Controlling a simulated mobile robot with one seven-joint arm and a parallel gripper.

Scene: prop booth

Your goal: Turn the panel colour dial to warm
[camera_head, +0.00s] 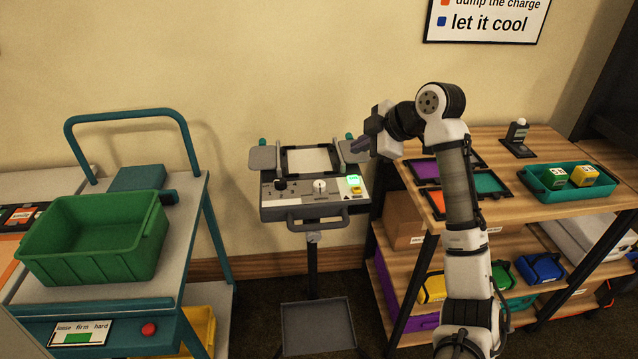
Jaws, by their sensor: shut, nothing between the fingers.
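The panel (313,204) is a grey console on a dark post in the middle of the view. Its face carries a black knob (281,185) at the left and a white knob (320,186) in the middle. A lit green button (354,180) and a yellow button (357,189) sit at the right. The labels are too small to read, so I cannot tell which knob is the colour dial or where it points. My gripper (358,144) is shut and empty, above and to the right of the knobs, apart from both.
A green bin (95,236) stands on the teal cart at the left. A wooden shelf unit (510,205) at the right holds coloured trays and a teal tray (566,184) with two blocks. A front handle (318,222) juts from the panel. An empty grey tray (318,328) is below.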

